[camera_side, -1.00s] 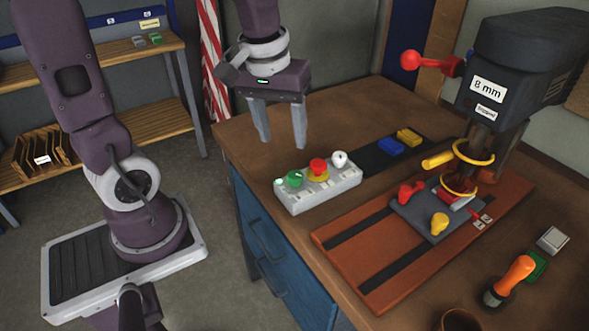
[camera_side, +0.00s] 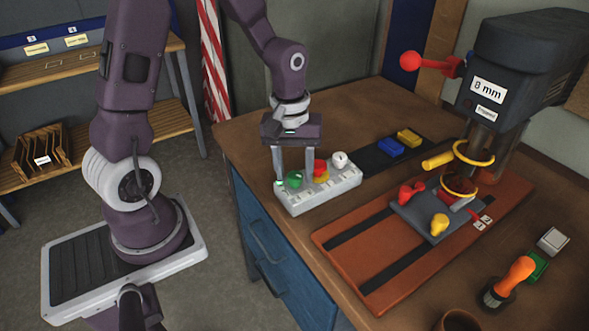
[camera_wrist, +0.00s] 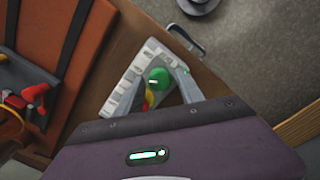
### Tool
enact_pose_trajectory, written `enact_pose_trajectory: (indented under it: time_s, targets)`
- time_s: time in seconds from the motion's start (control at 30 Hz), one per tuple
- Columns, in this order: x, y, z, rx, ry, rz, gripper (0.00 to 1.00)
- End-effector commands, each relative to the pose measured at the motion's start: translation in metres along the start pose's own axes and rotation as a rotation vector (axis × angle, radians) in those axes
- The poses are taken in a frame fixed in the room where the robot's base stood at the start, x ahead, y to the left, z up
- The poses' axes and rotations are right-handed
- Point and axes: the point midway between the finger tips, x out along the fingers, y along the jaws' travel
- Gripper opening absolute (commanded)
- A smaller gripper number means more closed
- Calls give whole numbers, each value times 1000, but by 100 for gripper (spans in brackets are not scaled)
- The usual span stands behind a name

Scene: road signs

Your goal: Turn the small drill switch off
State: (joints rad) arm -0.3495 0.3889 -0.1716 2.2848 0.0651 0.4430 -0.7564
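The grey control box (camera_side: 320,190) stands near the left edge of the wooden bench. It carries a green knob (camera_side: 295,179), a red button (camera_side: 319,168) on a yellow base, and a white knob (camera_side: 340,159). None has a readable label. My gripper (camera_side: 294,172) is open and points down over the left end of the box. Its fingers are on either side of the green knob. The wrist view also shows the green knob (camera_wrist: 159,75), with a pale mark, between the fingers. I cannot tell whether they touch it. The drill (camera_side: 515,75) stands at the right.
A red-brown base plate (camera_side: 345,238) with a grey vise (camera_side: 420,222) lies right of the box. Blue (camera_side: 390,147) and yellow (camera_side: 409,137) blocks lie on a dark strip behind. The rear left of the bench is clear.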

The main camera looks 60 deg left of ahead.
Motion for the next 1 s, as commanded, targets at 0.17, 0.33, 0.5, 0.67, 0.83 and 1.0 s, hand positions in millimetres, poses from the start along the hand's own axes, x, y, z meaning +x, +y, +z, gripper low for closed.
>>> enact_pose_trajectory:
  time_s: [0.17,0.33,0.5,0.67,0.83,1.0]
  targets:
    - [0,0,0,0,0,0,7]
    - [0,0,0,2,0,0,0]
    - [0,0,0,28,-1,0,0]
    - [-1,0,0,104,-5,1,0]
    - [-1,1,-1,239,-10,1,0]
    - [-1,1,-1,400,-17,2,0]
